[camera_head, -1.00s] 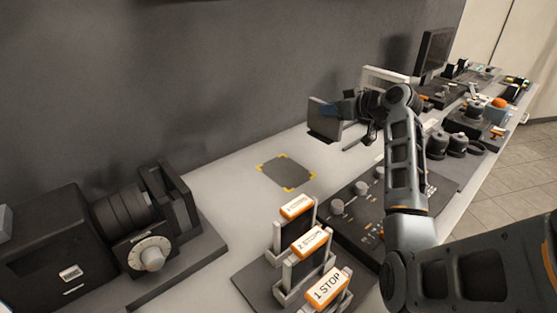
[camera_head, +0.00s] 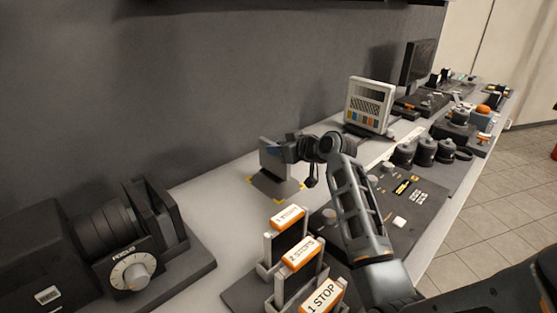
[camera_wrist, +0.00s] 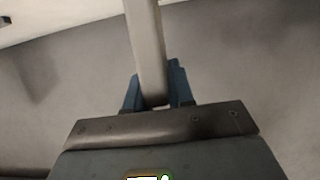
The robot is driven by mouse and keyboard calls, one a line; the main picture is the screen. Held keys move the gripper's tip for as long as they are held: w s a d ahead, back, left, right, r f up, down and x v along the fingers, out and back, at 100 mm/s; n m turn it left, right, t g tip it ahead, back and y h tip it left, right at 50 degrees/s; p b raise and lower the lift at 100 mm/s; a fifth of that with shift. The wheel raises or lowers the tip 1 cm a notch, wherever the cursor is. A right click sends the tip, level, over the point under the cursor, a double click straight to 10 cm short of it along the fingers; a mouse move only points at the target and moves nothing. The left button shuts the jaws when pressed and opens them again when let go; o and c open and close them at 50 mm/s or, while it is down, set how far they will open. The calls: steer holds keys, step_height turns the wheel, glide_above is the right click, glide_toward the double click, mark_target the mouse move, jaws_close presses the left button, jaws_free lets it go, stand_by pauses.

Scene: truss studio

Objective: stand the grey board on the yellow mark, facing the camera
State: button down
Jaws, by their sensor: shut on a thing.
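The grey board (camera_head: 270,160) is upright in my gripper (camera_head: 291,150), above or on the yellow mark (camera_head: 248,201). The mark is a dark patch with yellow corners on the bench. I cannot tell whether the board's foot touches it. The board's broad face points roughly toward the head camera. My gripper is shut on the board from its right side in the head view. In the wrist view the board shows edge-on as a pale strip (camera_wrist: 147,45) between the blue fingers (camera_wrist: 158,92). The mark is not identifiable in that view.
A white-framed chart (camera_head: 369,103) stands behind and right of my gripper. A lens device with a dial (camera_head: 130,270) is at left. Filters with orange labels (camera_head: 300,252) stand in front. A control panel (camera_head: 400,195) lies under my arm. Bare bench lies left of the mark.

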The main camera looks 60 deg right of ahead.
steer(key=shift+f+b, duration=0.5)
steer(key=shift+f, duration=0.85)
steer(key=shift+f, duration=0.1)
steer(key=c, duration=1)
jaws_free()
steer(key=shift+s, duration=0.1)
steer(key=b+v, duration=0.1)
steer(key=v, duration=1.1)
